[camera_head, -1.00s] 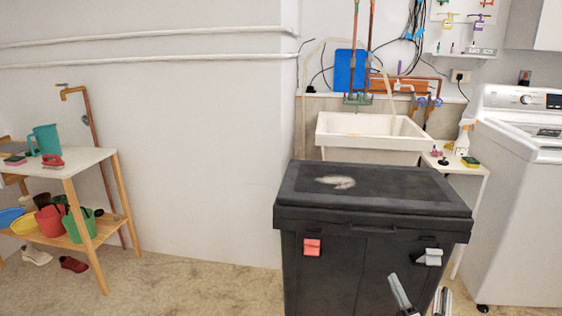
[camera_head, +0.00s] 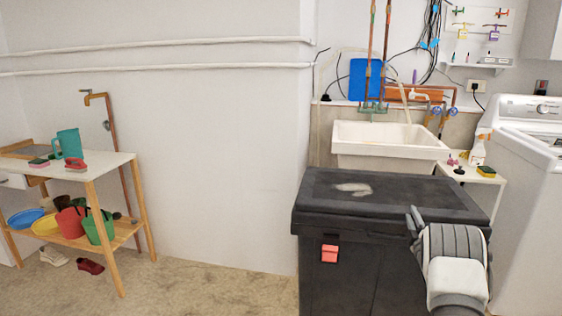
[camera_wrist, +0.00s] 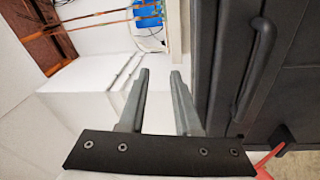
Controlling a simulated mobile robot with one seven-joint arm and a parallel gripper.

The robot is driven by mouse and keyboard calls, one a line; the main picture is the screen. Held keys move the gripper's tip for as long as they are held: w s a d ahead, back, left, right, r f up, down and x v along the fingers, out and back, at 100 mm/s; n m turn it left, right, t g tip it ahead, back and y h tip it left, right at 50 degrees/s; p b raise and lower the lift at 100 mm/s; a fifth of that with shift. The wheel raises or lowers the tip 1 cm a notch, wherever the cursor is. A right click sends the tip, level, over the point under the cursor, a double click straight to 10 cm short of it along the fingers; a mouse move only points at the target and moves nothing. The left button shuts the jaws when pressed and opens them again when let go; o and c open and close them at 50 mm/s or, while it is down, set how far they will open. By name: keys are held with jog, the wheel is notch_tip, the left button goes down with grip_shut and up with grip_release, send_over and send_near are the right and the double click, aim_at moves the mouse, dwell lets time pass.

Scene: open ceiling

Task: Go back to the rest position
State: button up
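My gripper shows in the wrist view (camera_wrist: 160,98) with its two grey fingers apart and nothing between them. In the head view my arm's end (camera_head: 450,265) is at the lower right, in front of the black lidded bin (camera_head: 440,188). The fingertips are largely hidden there behind the wrist. In the wrist view the dark bin side and its handle (camera_wrist: 262,60) are to the right of the fingers, apart from them.
A red clip (camera_head: 330,254) is on the bin's front. A white sink (camera_head: 388,135) stands behind the bin, and a washing machine (camera_head: 535,190) is at the right. A wooden shelf table (camera_head: 110,163) is at the left. The floor between is clear.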

notch_tip(320, 180, up, 9)
jog(key=s+a+m+g+h, duration=0.1)
jog(key=a+m+g+h, duration=0.1)
jog(key=m, duration=0.2)
jog(key=s+a+r+m+g, duration=0.55)
jog(key=s+a+r, duration=0.5)
jog(key=s, duration=0.35)
jog(key=s+a+f+m+g+y, duration=0.15)
jog(key=s+a, duration=0.35)
jog(key=s, duration=0.7)
jog(key=s+a+f+m+g+y, duration=0.1)
jog(key=s+a+f+m+g, duration=0.3)
jog(key=s, duration=0.8)
jog(key=s+a+f+n+g+y, duration=0.1)
jog(key=s+a+y, duration=0.1)
jog(key=s+a, duration=0.75)
notch_tip(320, 180, up, 21)
jog(key=s+d+p, duration=0.2)
jog(key=d+p, duration=0.1)
jog(key=p, duration=1.8)
jog(key=shift+s, duration=0.35)
jog(key=shift+h, duration=0.25)
